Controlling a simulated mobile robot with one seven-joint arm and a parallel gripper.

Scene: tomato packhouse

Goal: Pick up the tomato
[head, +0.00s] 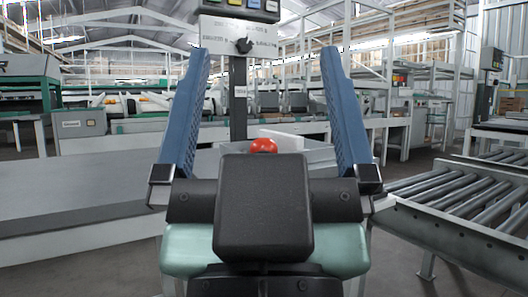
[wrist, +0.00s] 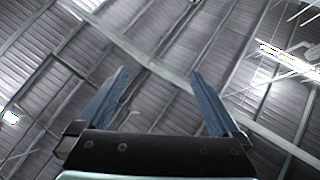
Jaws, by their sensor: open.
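A red tomato (head: 263,146) shows in the head view, just above the dark body of my gripper, which hides its lower part. It appears to rest on or by a pale grey surface (head: 318,152) behind my gripper. My gripper (head: 262,62) is open, with its two blue fingers raised and spread wide on either side of the tomato in the picture. Nothing is between the fingers. In the wrist view my gripper (wrist: 158,72) points up at the roof, and no tomato is in sight there.
A control box with a dark knob (head: 243,46) stands on a post behind the tomato. A roller conveyor (head: 460,195) runs along the right. A long grey bench or conveyor side (head: 80,220) is at the left. Sorting machinery fills the background.

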